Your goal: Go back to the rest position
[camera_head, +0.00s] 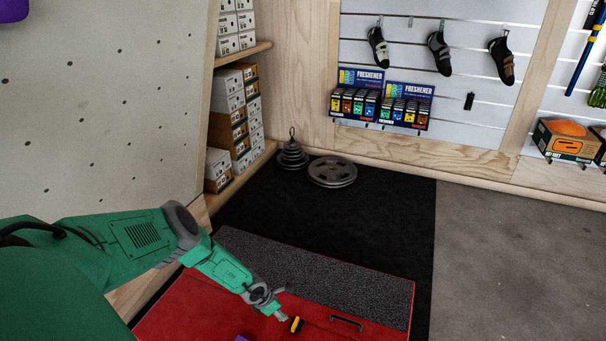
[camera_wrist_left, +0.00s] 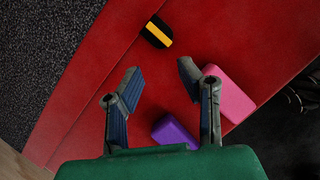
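My left gripper (camera_head: 281,306) reaches in from the left over a red surface (camera_head: 200,308). In the left wrist view, the left gripper (camera_wrist_left: 160,75) has its two fingers spread apart with nothing between the tips. A black and yellow block (camera_head: 296,324) lies on the red surface just past the fingers; it also shows in the left wrist view (camera_wrist_left: 156,33). A purple block (camera_wrist_left: 174,133) lies below, partly hidden by the gripper. A pink block (camera_wrist_left: 230,94) lies beside the right finger, partly behind it. My right gripper is not in view.
A dark grey textured strip (camera_head: 310,275) borders the red surface. A black mat (camera_head: 385,215) carries weight plates (camera_head: 333,171). Shelves of shoe boxes (camera_head: 232,110) stand beside a climbing wall (camera_head: 100,90). Climbing shoes (camera_head: 440,52) and freshener boxes (camera_head: 380,102) are on the back wall.

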